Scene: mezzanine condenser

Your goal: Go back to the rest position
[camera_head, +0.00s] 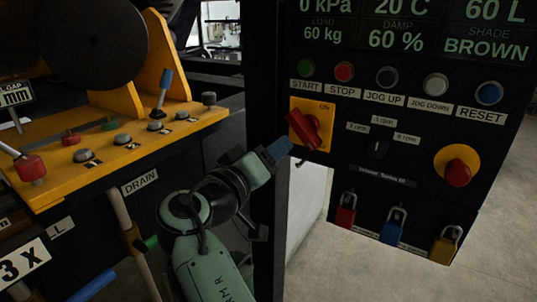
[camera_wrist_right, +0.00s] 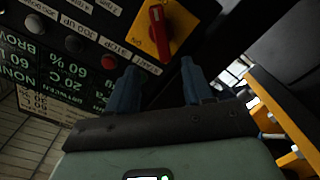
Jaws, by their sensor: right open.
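My right gripper (camera_head: 276,152) has blue fingers and is in front of the control panel (camera_head: 405,85), just left of and slightly below the red rotary switch (camera_head: 304,130) on its yellow plate. In the right wrist view, the gripper (camera_wrist_right: 158,76) has its two blue fingers spread apart with nothing between them. The red switch (camera_wrist_right: 157,32) lies beyond the fingertips there, and no contact is visible. The switch handle is tilted in the head view, with "ON" printed at the plate's top. My left gripper is not in view.
The panel has a row of buttons, a red emergency knob (camera_head: 458,173) and red, blue (camera_head: 392,232) and yellow padlocks. To the left is a yellow machine deck (camera_head: 115,150) with levers and knobs, including a blue-handled lever (camera_head: 164,85). Open floor (camera_head: 500,255) shows at the right.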

